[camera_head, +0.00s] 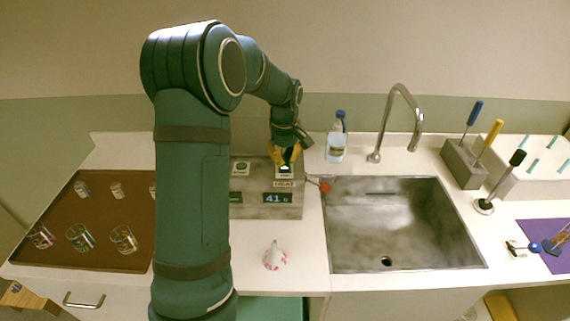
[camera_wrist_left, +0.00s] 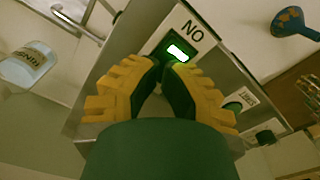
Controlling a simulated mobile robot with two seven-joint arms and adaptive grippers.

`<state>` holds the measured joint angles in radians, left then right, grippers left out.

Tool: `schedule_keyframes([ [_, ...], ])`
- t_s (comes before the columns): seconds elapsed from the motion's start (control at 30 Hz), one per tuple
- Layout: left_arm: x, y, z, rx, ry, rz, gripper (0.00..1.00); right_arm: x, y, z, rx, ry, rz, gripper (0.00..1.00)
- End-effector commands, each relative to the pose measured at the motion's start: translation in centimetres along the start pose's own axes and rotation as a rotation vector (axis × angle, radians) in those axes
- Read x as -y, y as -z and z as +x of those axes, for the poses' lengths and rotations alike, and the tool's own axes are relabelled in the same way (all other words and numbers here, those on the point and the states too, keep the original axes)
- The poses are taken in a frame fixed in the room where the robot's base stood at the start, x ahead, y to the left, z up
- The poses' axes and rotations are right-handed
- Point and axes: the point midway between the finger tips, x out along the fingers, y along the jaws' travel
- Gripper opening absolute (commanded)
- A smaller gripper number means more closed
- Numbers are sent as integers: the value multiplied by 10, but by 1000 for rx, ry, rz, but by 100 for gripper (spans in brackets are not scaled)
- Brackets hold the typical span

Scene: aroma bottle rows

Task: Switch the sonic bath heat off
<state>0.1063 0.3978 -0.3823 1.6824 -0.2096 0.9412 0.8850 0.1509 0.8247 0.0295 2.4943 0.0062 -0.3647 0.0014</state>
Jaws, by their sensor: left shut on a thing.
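The sonic bath (camera_head: 262,211) is a grey metal box left of the sink, with a HEAT label (camera_head: 284,184) and a lit display (camera_head: 277,198) that seems to read 41 point something. Above the label is the heat switch (camera_head: 285,169), lit green. In the left wrist view the lit switch (camera_wrist_left: 178,52) sits at my fingertips, with an upside-down ON label (camera_wrist_left: 190,32) beside it. My left gripper (camera_head: 285,156) has yellow fingers, closed together on the switch; it also shows in the left wrist view (camera_wrist_left: 171,68). My right gripper is out of view.
A red-knobbed lever (camera_head: 324,187) sticks out beside the bath. A bottle (camera_head: 336,145) and a faucet (camera_head: 408,100) stand behind the sink (camera_head: 350,245). A white, pink-spotted object (camera_head: 274,257) lies in front. A brown tray (camera_head: 60,215) with glassware is at left.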

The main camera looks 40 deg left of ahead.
Motion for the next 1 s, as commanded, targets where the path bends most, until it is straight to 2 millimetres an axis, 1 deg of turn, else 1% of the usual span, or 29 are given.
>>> schedule_keyframes([
  [0.17,0,-1,4,2,2,0,0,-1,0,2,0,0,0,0],
  [0.37,1,-1,0,4,4,0,0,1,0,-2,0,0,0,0],
  [1.0,0,0,-48,1,1,0,0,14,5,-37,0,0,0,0],
])
